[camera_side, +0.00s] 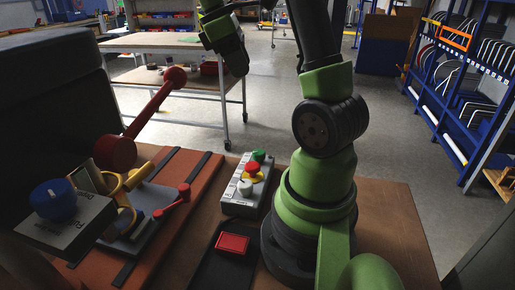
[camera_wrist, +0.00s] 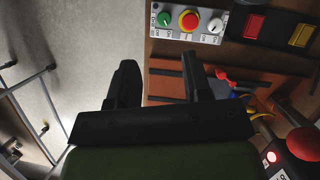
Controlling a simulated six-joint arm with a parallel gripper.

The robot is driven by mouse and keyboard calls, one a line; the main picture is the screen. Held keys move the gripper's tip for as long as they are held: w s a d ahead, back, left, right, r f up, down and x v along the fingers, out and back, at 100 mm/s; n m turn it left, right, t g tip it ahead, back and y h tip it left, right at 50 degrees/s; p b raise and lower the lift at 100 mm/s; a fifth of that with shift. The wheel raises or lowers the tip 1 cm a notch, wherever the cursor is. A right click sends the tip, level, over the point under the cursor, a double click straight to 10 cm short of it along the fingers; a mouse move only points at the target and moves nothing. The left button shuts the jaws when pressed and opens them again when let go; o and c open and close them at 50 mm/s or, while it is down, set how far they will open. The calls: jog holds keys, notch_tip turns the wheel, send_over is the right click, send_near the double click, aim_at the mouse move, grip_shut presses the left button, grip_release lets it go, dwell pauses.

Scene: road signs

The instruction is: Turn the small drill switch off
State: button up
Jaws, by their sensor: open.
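My gripper (camera_wrist: 158,60) is open and empty in the wrist view, its two dark fingers apart. A grey control box (camera_side: 233,209) stands on the bench in the side view, with a green knob (camera_side: 258,156), a red button on a yellow ring (camera_side: 252,168) and a white knob (camera_side: 245,187). In the wrist view the box (camera_wrist: 180,35) is at the top, ahead of and apart from the fingers. Its white knob (camera_wrist: 216,25) is at the right and its green knob (camera_wrist: 165,19) at the left. I cannot tell which control is the small drill switch; the labels are too small.
A red rectangular switch (camera_side: 232,243) sits in a black panel; a yellow one (camera_wrist: 300,35) is beside it in the wrist view. The drill machine has a red-knobbed lever (camera_side: 175,77), a blue knob (camera_side: 54,200) and a small red handle (camera_side: 184,192).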

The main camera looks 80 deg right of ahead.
send_near(258, 152)
jog(key=x, duration=0.9)
jog(key=shift+s+d+f, duration=0.1)
jog(key=shift+s+f, duration=0.05)
jog(key=shift+f, duration=0.05)
jog(key=c, duration=0.6)
